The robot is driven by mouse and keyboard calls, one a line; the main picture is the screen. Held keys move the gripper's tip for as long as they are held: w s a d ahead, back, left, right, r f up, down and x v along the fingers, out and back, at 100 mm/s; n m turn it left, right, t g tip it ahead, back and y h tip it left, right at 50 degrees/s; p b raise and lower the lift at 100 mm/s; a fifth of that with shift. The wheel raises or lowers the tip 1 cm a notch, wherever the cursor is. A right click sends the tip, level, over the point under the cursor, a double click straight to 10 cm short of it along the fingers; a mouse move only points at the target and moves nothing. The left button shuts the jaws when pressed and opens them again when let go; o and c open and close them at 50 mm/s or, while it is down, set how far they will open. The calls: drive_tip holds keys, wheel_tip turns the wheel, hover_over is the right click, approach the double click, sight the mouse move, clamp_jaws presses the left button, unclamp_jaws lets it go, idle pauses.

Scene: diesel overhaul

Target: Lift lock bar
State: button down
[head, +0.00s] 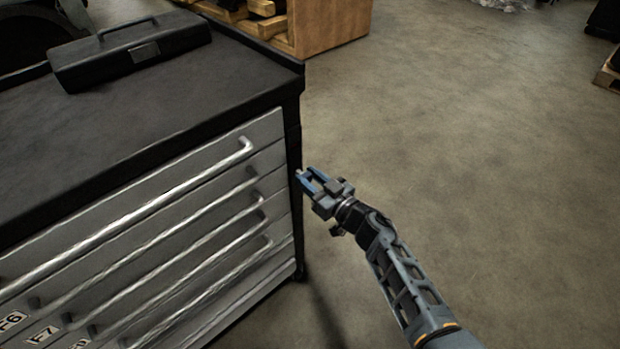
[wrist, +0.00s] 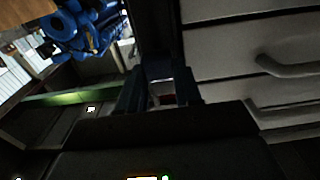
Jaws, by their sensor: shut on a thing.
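The lock bar (head: 293,150) appears as a dark upright strip along the right front edge of the grey drawer cabinet, against the ends of the drawer fronts. My gripper (head: 304,178) is at its right side, about level with the upper drawers, with its blue fingers shut on it. A small pale piece shows at the fingertips. In the wrist view my two dark fingers (wrist: 160,92) stand close to each other, with a small pale and reddish patch between them. The exact contact is too dark and small to make out.
The drawer cabinet has several long bar handles (head: 150,208) to the left of my gripper. A black toolbox (head: 130,52) lies on its dark top (head: 150,105). A wooden crate (head: 330,25) stands behind. The concrete floor (head: 480,150) to the right is clear.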

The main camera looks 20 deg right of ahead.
wheel_tip(320, 180, up, 3)
drive_tip(key=p, duration=0.3)
drive_tip(key=shift+w+f, duration=0.1)
idle(0.3)
drive_tip(key=c, duration=1.1)
unclamp_jaws()
drive_tip(key=o, duration=0.3)
drive_tip(key=shift+o, duration=0.2)
drive_tip(key=p+v, duration=0.1)
drive_tip(key=v, duration=0.7)
